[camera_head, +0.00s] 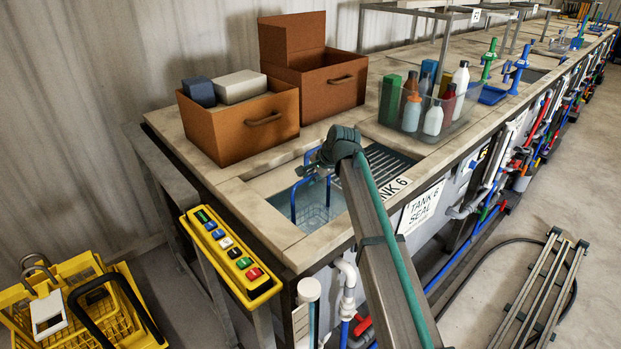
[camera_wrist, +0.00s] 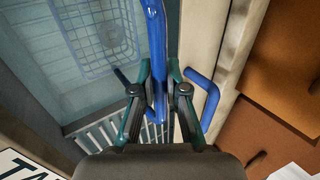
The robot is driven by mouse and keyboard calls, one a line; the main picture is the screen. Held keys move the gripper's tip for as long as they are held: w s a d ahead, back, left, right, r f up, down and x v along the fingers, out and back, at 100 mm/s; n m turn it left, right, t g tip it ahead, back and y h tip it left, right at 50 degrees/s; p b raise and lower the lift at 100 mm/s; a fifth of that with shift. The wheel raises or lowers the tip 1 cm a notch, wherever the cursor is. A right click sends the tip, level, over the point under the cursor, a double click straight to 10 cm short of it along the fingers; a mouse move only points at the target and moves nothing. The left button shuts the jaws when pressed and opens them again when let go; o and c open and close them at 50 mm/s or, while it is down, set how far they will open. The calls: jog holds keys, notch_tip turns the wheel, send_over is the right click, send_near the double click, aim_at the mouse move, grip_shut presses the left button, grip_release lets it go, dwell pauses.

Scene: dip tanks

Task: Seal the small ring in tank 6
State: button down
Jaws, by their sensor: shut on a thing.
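Tank 6 (camera_head: 331,213) is an open rectangular tank of clear bluish liquid at the near end of the bench, with a "TANK 6 SEAL" sign (camera_head: 421,207) on its front. A wire basket (camera_head: 317,216) sits low in the liquid; its mesh also shows in the wrist view (camera_wrist: 97,32). A blue bent-bar handle (camera_head: 293,200) rises from it above the tank. My gripper (camera_head: 318,165) is over the tank; in the wrist view its green fingers (camera_wrist: 159,88) are shut on the blue handle (camera_wrist: 156,40). I cannot make out the small ring.
Two brown boxes (camera_head: 232,138) stand behind the tank. A clear bin of bottles (camera_head: 382,113) stands to the right. A yellow button panel (camera_head: 231,258) is at the near left. A yellow crate (camera_head: 85,305) is on the lower left. A slatted grate (camera_head: 384,165) adjoins the tank.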

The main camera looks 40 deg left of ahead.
jog(key=shift+w+d, duration=0.1)
jog(key=shift+w, duration=1)
jog(key=shift+s+a, duration=0.2)
jog(key=shift+s, duration=1)
jog(key=shift+s+a, duration=0.15)
jog(key=shift+s, duration=1.05)
jog(key=shift+w+d, duration=0.2)
jog(key=shift+w, duration=0.9)
notch_tip(320, 180, up, 22)
jog(key=p, duration=0.6)
jog(key=shift+r, duration=0.1)
